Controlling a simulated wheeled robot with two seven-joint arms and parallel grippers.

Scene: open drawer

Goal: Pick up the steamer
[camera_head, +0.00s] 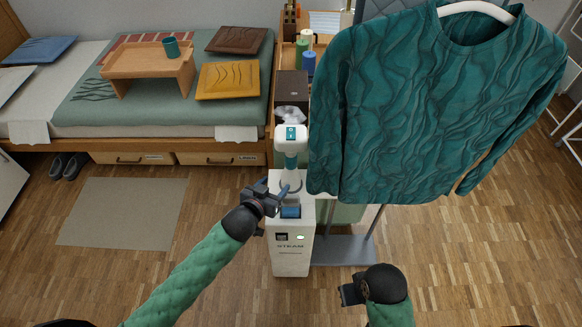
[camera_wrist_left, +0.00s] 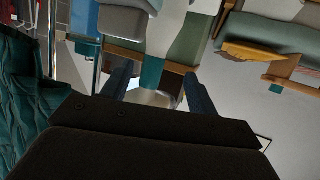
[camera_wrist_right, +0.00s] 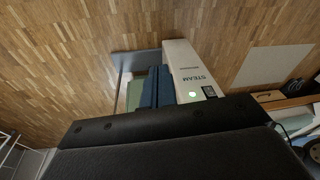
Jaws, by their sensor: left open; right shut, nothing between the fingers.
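The steamer (camera_head: 291,142) has a white head and a teal neck and stands upright on top of a white base unit (camera_head: 291,255) marked STEAM. My left gripper (camera_head: 284,188) is open at the steamer's lower part, just above the base unit. In the left wrist view, a teal and white part, probably the steamer (camera_wrist_left: 152,73), shows between the two spread fingers (camera_wrist_left: 160,90). Whether they touch it cannot be told. My right gripper (camera_head: 349,291) is shut and empty, low at the right of the base unit. Its fingers (camera_wrist_right: 157,87) are together in the right wrist view.
A teal patterned shirt (camera_head: 430,110) hangs on a white hanger close to the right of the steamer. A bed with a wooden tray table (camera_head: 150,62) and cushions stands at the back left. A beige rug (camera_head: 120,213) lies on the open wooden floor.

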